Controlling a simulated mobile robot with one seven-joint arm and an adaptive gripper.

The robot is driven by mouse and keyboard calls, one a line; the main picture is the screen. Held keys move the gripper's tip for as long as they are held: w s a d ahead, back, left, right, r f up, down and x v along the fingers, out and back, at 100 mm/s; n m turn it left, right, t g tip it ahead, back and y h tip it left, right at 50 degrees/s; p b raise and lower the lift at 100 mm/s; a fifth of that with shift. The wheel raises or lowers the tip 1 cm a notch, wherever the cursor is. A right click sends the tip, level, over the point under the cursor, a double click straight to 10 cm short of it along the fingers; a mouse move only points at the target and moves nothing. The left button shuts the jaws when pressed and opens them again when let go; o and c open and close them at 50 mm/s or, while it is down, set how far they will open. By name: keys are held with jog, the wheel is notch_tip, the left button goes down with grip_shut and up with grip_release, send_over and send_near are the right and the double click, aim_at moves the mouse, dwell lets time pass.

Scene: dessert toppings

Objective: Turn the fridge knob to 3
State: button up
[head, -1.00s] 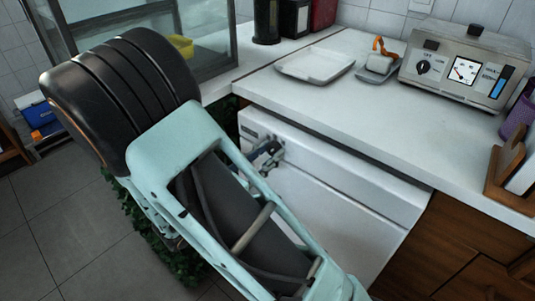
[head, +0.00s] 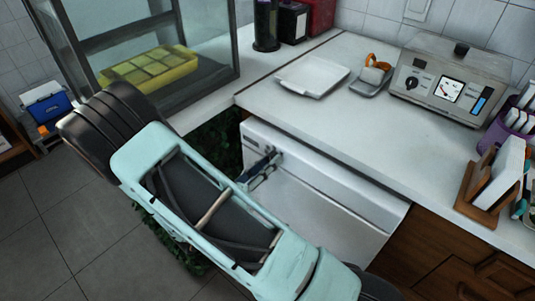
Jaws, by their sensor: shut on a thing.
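The white fridge (head: 325,207) stands under the counter, with a control strip along the top of its front. My gripper (head: 275,158) is at the left part of that strip, its fingertips against the front. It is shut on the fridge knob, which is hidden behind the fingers. The knob's numbers and its setting cannot be read from here. My arm comes in from below and covers the lower left of the fridge.
The white counter (head: 330,125) overhangs the fridge just above my gripper. On it are a white tray (head: 312,78), a metal device with a dial (head: 450,88) and a wooden holder (head: 480,195). A glass case (head: 215,60) stands at the back left.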

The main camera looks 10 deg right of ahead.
jog(key=shift+r+n+p, duration=0.1)
jog(key=shift+n+p, duration=0.8)
jog(key=shift+n, duration=0.1)
jog(key=o, duration=1.2)
jog(key=shift+c, duration=0.2)
jog(key=v, duration=1.2)
